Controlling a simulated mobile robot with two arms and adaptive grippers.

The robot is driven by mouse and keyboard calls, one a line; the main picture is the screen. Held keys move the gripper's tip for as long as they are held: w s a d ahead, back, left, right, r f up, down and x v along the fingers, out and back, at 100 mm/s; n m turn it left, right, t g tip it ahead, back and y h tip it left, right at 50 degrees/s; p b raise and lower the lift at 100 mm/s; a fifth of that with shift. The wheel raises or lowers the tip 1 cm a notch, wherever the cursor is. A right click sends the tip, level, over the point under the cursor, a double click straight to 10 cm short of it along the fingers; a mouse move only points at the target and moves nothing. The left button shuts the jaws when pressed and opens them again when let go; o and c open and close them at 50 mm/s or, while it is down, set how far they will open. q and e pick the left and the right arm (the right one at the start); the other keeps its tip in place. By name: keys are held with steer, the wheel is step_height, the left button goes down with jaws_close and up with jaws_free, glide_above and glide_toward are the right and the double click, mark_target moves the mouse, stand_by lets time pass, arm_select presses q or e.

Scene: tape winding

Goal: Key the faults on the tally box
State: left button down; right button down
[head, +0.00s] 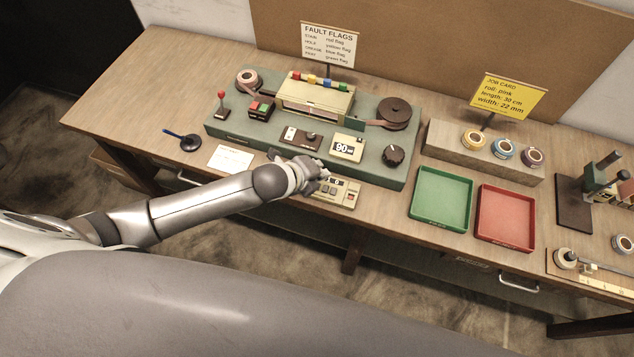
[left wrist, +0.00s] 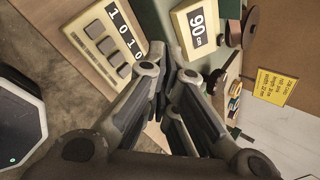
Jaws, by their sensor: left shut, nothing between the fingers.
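The tally box (head: 345,196) is a cream box at the front edge of the table, partly hidden by my left gripper in the head view. In the left wrist view the tally box (left wrist: 112,38) shows dark windows reading 1 0 1 0, with a row of grey keys beside them. My left gripper (head: 318,178) is shut and empty, over the box's left part. In the left wrist view its closed fingers (left wrist: 168,76) are beside the box; contact with a key cannot be made out. My right gripper is not in view.
Behind stands the green winding machine (head: 395,165) with a 90 cm counter (head: 347,148). A fault flags card (head: 328,45) and a yellow job card (head: 508,97) stand at the back. Green (head: 441,226) and red (head: 505,240) trays lie to the right.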

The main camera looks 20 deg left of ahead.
arm_select(q)
steer(key=r+m, duration=0.1)
steer(key=w+a+r+m, duration=0.1)
steer(key=m, duration=0.1)
steer(key=r+m, duration=0.1)
steer(key=m, duration=0.1)
steer(key=shift+w+a+p, duration=0.25)
steer(key=shift+a+p, duration=0.05)
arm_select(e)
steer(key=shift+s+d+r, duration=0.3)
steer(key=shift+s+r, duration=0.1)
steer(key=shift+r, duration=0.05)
